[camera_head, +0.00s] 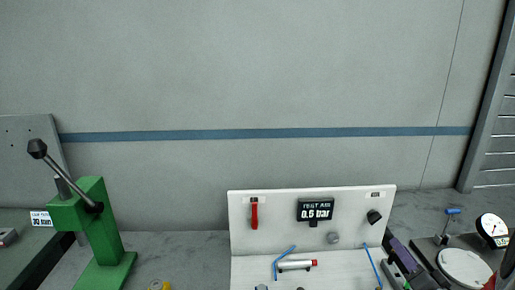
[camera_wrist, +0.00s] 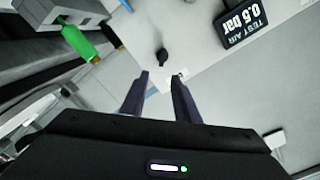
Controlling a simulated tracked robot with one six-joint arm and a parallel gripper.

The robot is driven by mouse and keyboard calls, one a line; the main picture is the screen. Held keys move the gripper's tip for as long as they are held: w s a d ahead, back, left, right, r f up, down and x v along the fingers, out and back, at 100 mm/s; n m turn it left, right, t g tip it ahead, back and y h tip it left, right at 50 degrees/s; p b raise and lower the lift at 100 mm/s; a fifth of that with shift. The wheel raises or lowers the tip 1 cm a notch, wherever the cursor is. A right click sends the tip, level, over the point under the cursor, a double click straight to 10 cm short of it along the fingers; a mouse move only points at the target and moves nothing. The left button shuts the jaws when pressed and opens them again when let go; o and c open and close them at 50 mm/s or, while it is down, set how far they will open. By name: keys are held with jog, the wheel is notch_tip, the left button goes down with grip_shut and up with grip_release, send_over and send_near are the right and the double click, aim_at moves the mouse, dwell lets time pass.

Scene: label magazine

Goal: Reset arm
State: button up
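In the wrist view my gripper (camera_wrist: 161,77) has its two dark fingers apart, with a clear gap between the tips and nothing seen held. A small black knob (camera_wrist: 162,56) shows just beyond the fingertips, against a pale panel; I cannot tell the distance. A small white piece shows by the right fingertip. In the head view I cannot make out my gripper for sure.
A white test panel (camera_head: 282,213) with a "TEST AIR 0.5 bar" display (camera_head: 315,210) and red handle (camera_head: 254,214) stands in the middle. A green lever press (camera_head: 98,225) is left. A round dial gauge (camera_head: 492,226) is right. The wall above is bare.

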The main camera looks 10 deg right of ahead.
jog(key=w+a+r+n+g+h, duration=0.1)
jog(key=a+r+n+g+h, duration=0.35)
jog(key=a, duration=0.45)
jog(key=s+a+r+n+g+y, duration=0.1)
jog(key=s+a+n+g+y, duration=0.4)
jog(key=s+a, duration=1.3)
jog(key=a+g, duration=0.2)
jog(key=a, duration=0.1)
jog(key=shift+s+r+g+y, duration=0.15)
jog(key=shift+s+g+y, duration=0.2)
jog(key=shift+o, duration=0.5)
